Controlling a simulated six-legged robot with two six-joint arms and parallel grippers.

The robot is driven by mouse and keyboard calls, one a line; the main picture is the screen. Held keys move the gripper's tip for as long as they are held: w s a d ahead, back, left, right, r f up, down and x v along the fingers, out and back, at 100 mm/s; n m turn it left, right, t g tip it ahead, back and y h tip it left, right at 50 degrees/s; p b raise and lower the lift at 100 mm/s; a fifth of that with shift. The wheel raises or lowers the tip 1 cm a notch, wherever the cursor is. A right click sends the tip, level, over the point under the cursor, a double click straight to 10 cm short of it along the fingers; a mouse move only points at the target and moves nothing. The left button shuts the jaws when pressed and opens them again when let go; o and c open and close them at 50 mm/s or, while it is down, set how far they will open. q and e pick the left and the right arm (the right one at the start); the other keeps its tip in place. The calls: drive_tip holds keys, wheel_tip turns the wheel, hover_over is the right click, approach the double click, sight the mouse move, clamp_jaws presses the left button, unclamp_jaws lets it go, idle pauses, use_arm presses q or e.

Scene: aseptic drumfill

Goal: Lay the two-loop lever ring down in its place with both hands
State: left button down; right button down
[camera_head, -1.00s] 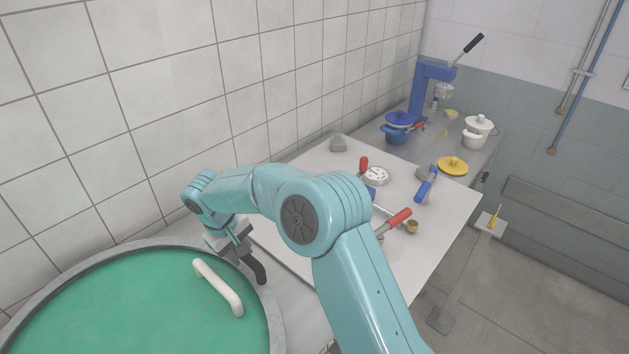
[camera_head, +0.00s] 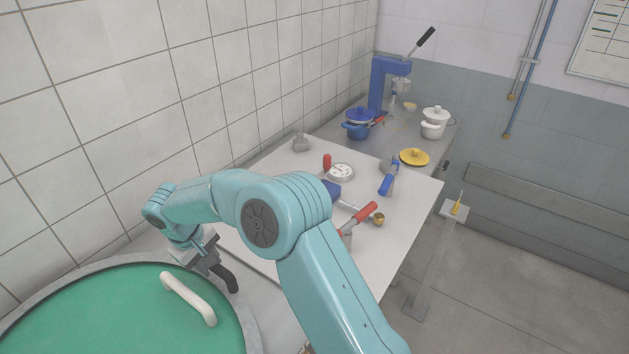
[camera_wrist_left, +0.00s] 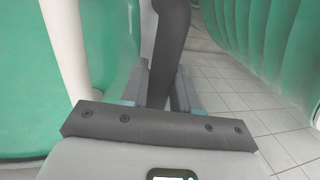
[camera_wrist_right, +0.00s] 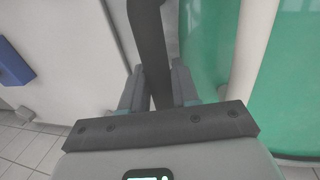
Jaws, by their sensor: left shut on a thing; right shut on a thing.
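My right gripper (camera_head: 212,268) is at the right edge of a round green lid (camera_head: 120,315) with a white handle (camera_head: 188,298). It is shut on a dark curved loop (camera_head: 229,281), taken as one loop of the lever ring. In the right wrist view this dark bar (camera_wrist_right: 149,40) runs between the fingers (camera_wrist_right: 157,88). My left gripper (camera_wrist_left: 162,88) shows only in its wrist view, shut on a similar dark bar (camera_wrist_left: 169,45). A grey band (camera_head: 246,325) runs round the green lid. I cannot tell whether it rests on the rim or is held just above it.
A white worktop (camera_head: 405,205) behind my right arm carries red- and blue-handled tools and a round gauge (camera_head: 341,171). Blue (camera_head: 358,122) and white (camera_head: 434,122) pots stand farther back. A tiled wall lies left. The left wrist view shows a ribbed green surface (camera_wrist_left: 265,40) and floor.

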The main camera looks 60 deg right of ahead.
use_arm(q)
drive_tip(key=shift+f, duration=0.3)
use_arm(e)
drive_tip(key=shift+f, duration=0.3)
use_arm(q)
drive_tip(key=c, duration=0.8)
unclamp_jaws()
drive_tip(key=shift+o, duration=0.2)
drive_tip(key=shift+f, duration=0.1)
use_arm(e)
drive_tip(key=c, duration=0.8)
unclamp_jaws()
use_arm(q)
drive_tip(key=o, duration=0.5)
use_arm(e)
drive_tip(key=shift+o, duration=0.2)
drive_tip(key=o, duration=0.5)
